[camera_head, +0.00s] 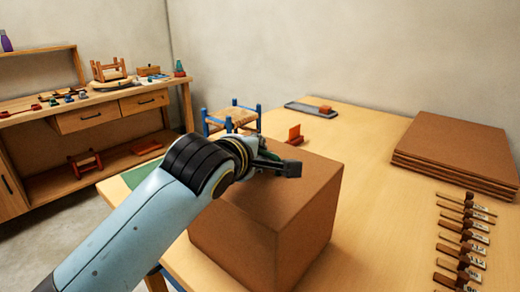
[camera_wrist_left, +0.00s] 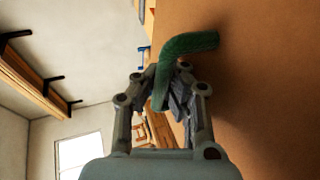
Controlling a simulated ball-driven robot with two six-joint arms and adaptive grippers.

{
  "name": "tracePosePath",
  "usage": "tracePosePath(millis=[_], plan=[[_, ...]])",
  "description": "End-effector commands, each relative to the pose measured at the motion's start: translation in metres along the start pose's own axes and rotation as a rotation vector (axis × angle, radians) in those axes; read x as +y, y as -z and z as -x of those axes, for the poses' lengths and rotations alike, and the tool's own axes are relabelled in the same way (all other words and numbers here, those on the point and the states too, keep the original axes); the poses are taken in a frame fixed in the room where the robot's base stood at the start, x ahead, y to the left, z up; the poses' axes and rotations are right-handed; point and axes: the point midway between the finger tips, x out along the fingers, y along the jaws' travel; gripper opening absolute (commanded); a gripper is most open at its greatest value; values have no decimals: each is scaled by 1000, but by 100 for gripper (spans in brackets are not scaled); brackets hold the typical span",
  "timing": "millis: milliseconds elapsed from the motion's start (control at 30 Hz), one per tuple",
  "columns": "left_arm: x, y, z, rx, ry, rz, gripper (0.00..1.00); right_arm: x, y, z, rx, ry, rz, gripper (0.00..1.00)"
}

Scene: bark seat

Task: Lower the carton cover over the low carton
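A large brown box-shaped carton cover (camera_head: 285,228) stands upright over the near part of the table, with closed top and sides. My left gripper (camera_head: 272,160) is at its top face. In the left wrist view, a green bent handle (camera_wrist_left: 190,43) sticks out from the brown face of the cover (camera_wrist_left: 265,90). My left gripper's fingers (camera_wrist_left: 165,82) are closed in on this handle from both sides. No separate low carton shows; whatever is under the cover is hidden. I cannot tell whether the cover's lower edge touches the table. My right gripper is not in view.
A stack of brown boards (camera_head: 457,150) lies at the right, with a row of labelled wooden pieces (camera_head: 462,240) nearer. A grey tray (camera_head: 311,109) and small orange-brown block (camera_head: 295,134) lie behind the cover. A blue-legged stool (camera_head: 233,117) and workbench (camera_head: 95,110) stand left.

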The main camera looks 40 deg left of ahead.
Motion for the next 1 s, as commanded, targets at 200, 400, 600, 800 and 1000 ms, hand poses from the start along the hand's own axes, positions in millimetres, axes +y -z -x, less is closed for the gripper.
tracePosePath(millis=[200,400,600,800,1000], plan=[[0,0,0,0,-1,0,0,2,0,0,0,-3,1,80],[-4,0,-2,0,-1,0,0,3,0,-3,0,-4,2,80],[-4,0,-2,0,0,0,21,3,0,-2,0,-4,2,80],[-4,0,-2,0,1,0,33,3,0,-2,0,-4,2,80],[-6,0,-2,0,4,0,47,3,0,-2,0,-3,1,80]])
